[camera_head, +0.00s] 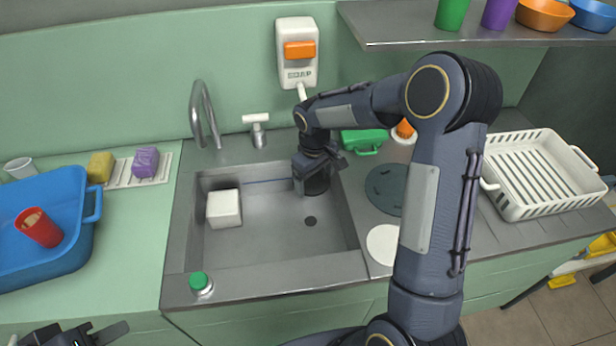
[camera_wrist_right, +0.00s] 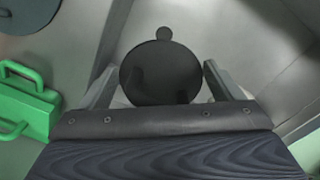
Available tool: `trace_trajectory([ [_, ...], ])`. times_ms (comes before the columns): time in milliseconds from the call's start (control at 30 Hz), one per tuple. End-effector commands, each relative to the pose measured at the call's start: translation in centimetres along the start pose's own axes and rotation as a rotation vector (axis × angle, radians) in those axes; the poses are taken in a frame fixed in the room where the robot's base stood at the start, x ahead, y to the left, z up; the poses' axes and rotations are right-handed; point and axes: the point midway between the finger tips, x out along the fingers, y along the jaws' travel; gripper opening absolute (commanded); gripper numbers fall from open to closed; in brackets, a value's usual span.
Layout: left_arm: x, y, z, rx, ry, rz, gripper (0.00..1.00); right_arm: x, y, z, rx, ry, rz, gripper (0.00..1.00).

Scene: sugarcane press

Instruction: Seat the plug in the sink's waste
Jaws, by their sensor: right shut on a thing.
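The sink (camera_head: 255,259) is a grey basin in the counter. Its waste (camera_head: 310,221) is a small dark round hole in the floor; in the right wrist view it shows (camera_wrist_right: 164,33) just beyond the plug. My right gripper (camera_head: 314,178) reaches into the sink's back right part, behind the waste. It is shut on the dark round plug (camera_wrist_right: 160,73), which sits between both fingers in the right wrist view. The plug hangs apart from the waste; its underside is hidden. My left gripper (camera_head: 80,335) is at the bottom left edge, partly cut off, its fingers apart and empty.
A white block (camera_head: 224,208) lies in the sink's left part. A green box (camera_head: 363,140) is right of the sink, a white rack (camera_head: 540,173) further right, a blue tub (camera_head: 45,255) left. The sink's front is clear.

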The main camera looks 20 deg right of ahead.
Motion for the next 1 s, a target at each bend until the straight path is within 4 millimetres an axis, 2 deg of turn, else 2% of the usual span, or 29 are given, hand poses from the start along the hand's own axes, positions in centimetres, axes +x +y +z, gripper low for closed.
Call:
trace_trajectory([
  [33, 0.9, -0.4, 0.5, 0.0, 0.0, 0.0, 0.36, 1.3, -0.1, 0.0, 0.0, -0.001, -0.001, 0.59],
  [100, 1.5, -0.7, 0.8, 0.0, 0.0, 0.0, 0.36, 2.4, -0.1, 0.0, 0.0, -0.001, -0.001, 0.59],
  [1000, 9.2, -4.2, 4.7, 0.0, 0.0, 0.0, 0.36, 15.0, -0.7, 0.0, 0.0, -0.001, -0.001, 0.59],
])
